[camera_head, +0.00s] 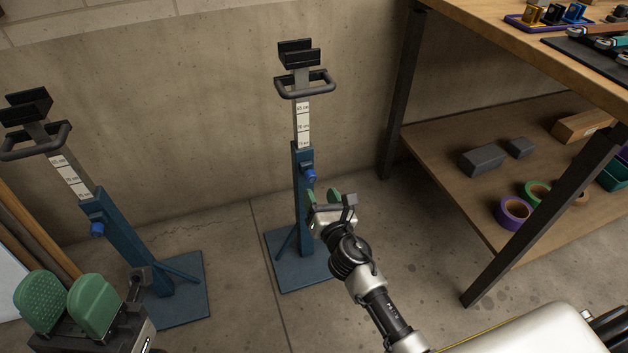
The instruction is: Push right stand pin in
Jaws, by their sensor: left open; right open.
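The right stand (302,205) is a blue upright post on a square base, with a scale strip and a black cradle with a grey handle on top. Its blue pin (309,175) sticks out from the front of the post near the sleeve's top. My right gripper (323,198) is open, just below the pin and in front of the post; I cannot tell if it touches the post. The left stand (124,236) looks alike and has its own blue pin (97,229). My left gripper (68,303) is open and empty at the lower left, in front of the left stand.
A wooden workbench with a lower shelf (445,165) stands at the right, its dark legs near my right arm. Grey blocks (483,160) and tape rolls (514,211) lie on the shelf. A concrete wall (200,110) is behind the stands. Floor between the stands is clear.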

